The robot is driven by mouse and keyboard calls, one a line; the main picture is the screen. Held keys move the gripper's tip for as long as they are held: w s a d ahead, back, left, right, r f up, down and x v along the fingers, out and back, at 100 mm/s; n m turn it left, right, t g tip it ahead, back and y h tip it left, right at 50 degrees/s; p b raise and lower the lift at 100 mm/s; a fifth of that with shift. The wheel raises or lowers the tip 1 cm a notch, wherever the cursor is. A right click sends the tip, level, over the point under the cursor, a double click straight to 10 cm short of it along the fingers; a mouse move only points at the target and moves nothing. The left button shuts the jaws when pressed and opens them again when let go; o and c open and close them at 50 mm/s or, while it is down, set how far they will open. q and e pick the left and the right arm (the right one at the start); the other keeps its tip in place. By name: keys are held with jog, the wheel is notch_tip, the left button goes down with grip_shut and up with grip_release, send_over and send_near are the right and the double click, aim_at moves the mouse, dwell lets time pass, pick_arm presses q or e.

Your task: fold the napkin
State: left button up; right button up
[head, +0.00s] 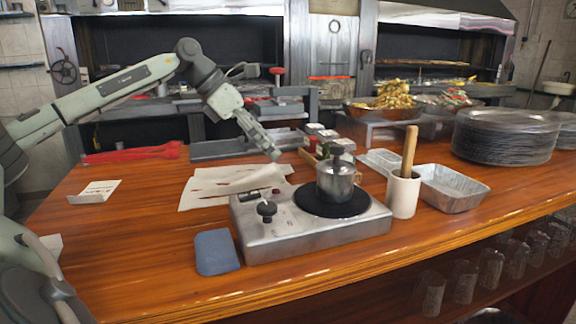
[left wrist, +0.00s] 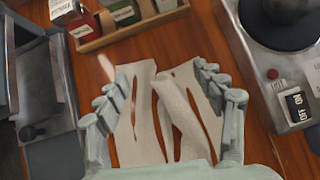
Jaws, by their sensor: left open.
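The white napkin (head: 225,187) with reddish-brown streaks lies on the wooden counter behind the hotplate. One part appears raised or folded over the rest. In the left wrist view the napkin (left wrist: 180,115) lies between and beyond my fingers, with a long narrow flap running along its middle. My left gripper (head: 273,154) hangs over the napkin's far right side in the head view. In the left wrist view the left gripper (left wrist: 165,88) is open with nothing between its fingers. Whether a fingertip touches the cloth I cannot tell. My right gripper is not in view.
A hotplate (head: 268,243) with a metal pot (head: 335,183) stands in front right of the napkin. A wooden tray of small boxes (left wrist: 130,28) is behind it.

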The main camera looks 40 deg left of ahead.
pick_arm(q)
jog(key=shift+x, duration=2)
jog(key=shift+x, duration=1.5)
grip_shut()
dwell(0.7)
